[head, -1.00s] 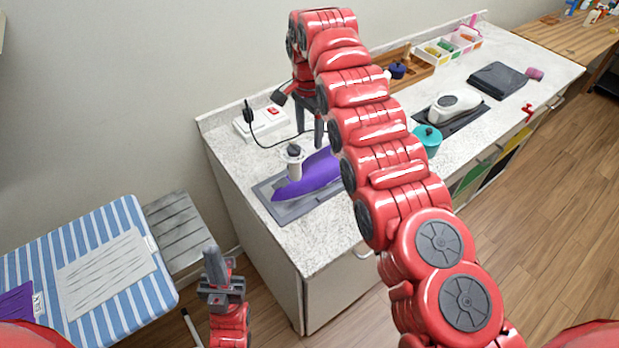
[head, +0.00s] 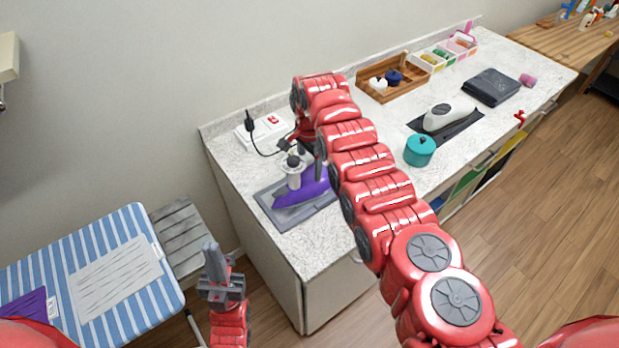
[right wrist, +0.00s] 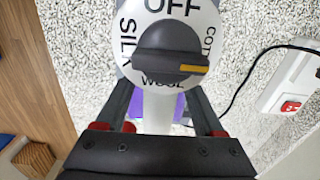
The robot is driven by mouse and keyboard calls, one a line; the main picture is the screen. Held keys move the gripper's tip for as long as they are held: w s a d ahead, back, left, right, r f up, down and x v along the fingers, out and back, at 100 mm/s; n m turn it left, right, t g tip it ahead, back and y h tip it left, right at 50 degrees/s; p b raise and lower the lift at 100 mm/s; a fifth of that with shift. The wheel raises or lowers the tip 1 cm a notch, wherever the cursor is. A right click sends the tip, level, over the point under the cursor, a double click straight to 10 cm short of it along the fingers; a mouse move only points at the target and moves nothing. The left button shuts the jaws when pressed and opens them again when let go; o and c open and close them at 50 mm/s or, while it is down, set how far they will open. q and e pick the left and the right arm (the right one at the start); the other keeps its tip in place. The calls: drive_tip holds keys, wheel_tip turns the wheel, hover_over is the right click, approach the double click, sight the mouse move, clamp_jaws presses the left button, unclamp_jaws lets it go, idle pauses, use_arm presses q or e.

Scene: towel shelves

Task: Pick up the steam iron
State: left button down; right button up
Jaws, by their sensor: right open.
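The steam iron (head: 311,190) has a purple body and a white upright part. It rests on a grey mat (head: 312,213) at the counter's near left end. In the right wrist view, its white dial (right wrist: 205,40) marked OFF, SILK and WOOL, with a dark knob (right wrist: 168,50), fills the top middle. My right gripper (right wrist: 162,105) is open, its fingers on either side of the white part below the dial. Whether they touch it cannot be told. The arm partly hides the iron's right end in the head view. My left gripper (head: 216,265) is low, away from the counter; its jaw opening is unclear.
A white switch box (head: 258,125) with a black cord stands behind the iron. A teal pot (head: 419,150), a white appliance (head: 448,115) and a wooden tray (head: 385,92) are farther right. A striped ironing board (head: 150,235) is at left.

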clamp_jaws()
idle(1.4)
